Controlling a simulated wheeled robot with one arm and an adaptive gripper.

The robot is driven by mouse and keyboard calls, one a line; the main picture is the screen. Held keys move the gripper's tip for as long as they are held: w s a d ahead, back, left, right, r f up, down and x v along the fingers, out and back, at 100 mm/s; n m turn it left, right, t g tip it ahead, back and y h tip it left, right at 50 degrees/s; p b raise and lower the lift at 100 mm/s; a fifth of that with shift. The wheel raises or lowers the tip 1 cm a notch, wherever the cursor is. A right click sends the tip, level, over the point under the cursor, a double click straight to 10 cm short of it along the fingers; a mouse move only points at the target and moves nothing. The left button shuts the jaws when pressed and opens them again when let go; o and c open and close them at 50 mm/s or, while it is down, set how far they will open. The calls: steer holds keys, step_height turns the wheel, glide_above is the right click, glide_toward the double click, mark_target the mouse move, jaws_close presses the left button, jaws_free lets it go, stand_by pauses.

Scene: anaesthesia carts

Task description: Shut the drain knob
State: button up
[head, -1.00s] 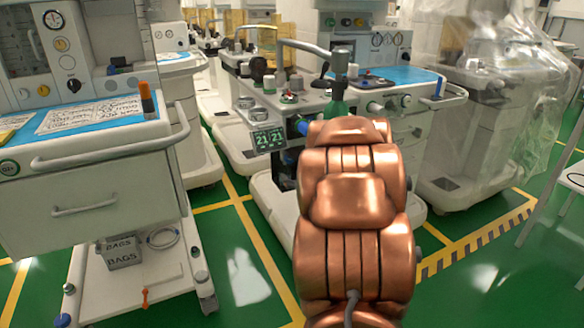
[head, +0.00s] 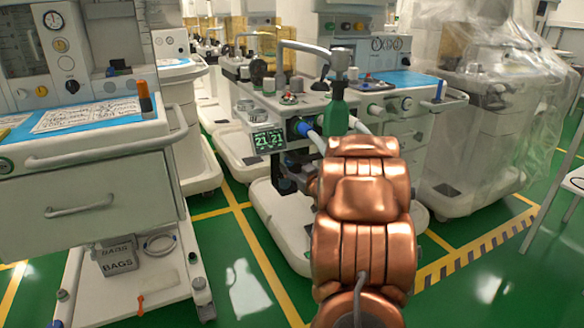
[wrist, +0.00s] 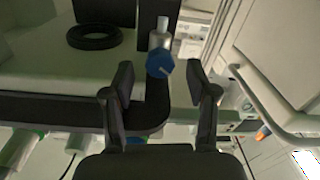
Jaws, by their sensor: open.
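My gripper (wrist: 159,72) is open, with one dark finger to the left of the knob and one to the right. The knob shows in the gap between the fingertips, and I see no finger touching it. How far it is in depth I cannot tell. In the head view my copper arm hides the gripper, and I cannot make out the knob there.
A black ring (wrist: 94,37) lies beside the fitting. In the head view my arm reaches toward the middle cart, which has a green bottle (head: 336,110) and a display (head: 269,141). A cart with a drawer (head: 90,195) stands left, a plastic-covered cart (head: 475,135) right. Green floor between is clear.

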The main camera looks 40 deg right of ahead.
steer(key=shift+x, duration=0.95)
steer(key=shift+c, duration=0.3)
jaws_close()
